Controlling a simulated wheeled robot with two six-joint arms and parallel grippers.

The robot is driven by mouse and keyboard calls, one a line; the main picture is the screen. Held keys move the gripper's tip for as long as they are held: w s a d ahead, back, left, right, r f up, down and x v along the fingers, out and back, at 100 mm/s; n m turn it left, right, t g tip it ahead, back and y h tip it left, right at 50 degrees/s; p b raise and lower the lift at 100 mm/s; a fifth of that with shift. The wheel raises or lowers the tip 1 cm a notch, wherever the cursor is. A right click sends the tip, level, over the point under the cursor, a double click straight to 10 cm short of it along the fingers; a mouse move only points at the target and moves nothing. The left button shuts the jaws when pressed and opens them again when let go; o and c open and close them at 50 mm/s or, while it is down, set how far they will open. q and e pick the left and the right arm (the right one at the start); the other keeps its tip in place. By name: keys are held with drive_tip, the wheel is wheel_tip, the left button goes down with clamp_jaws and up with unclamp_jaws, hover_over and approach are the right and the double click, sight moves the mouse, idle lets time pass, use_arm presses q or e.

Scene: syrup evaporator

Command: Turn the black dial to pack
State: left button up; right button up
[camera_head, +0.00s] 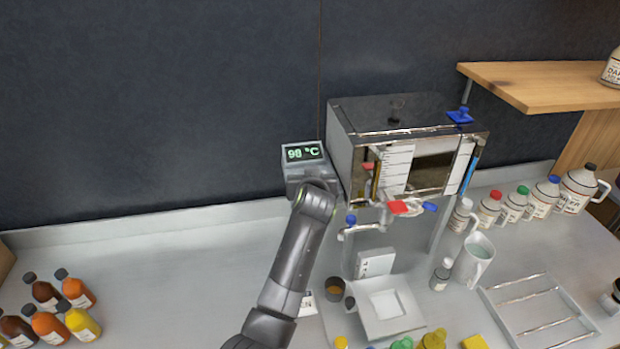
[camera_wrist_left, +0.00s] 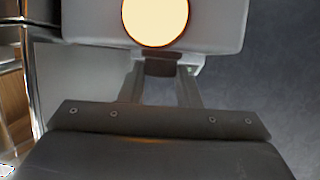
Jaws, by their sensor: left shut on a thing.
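A grey control box (camera_head: 292,172) with a green-lit display (camera_head: 303,152), which seems to read 98 °C, stands left of the evaporator (camera_head: 345,150). My left arm reaches up to its front and hides the dial in the head view. In the left wrist view, my left gripper (camera_wrist_left: 161,80) has its two fingers on either side of a dark part (camera_wrist_left: 162,67) low on the pale box face, apparently the black dial, and is shut on it. A glowing round disc (camera_wrist_left: 155,20) sits just above. The dial's marks, including pack, cannot be seen. My right gripper is out of view.
Blue- and red-handled taps (camera_head: 405,207) stick out right of my arm. Below are a tray (camera_head: 385,330), a jug (camera_head: 473,262) and a rack (camera_head: 540,310). Several bottles (camera_head: 45,292) stand at lower left. The counter (camera_head: 170,265) between them and my arm is clear.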

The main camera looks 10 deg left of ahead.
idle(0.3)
use_arm(q)
drive_tip(key=o, duration=1)
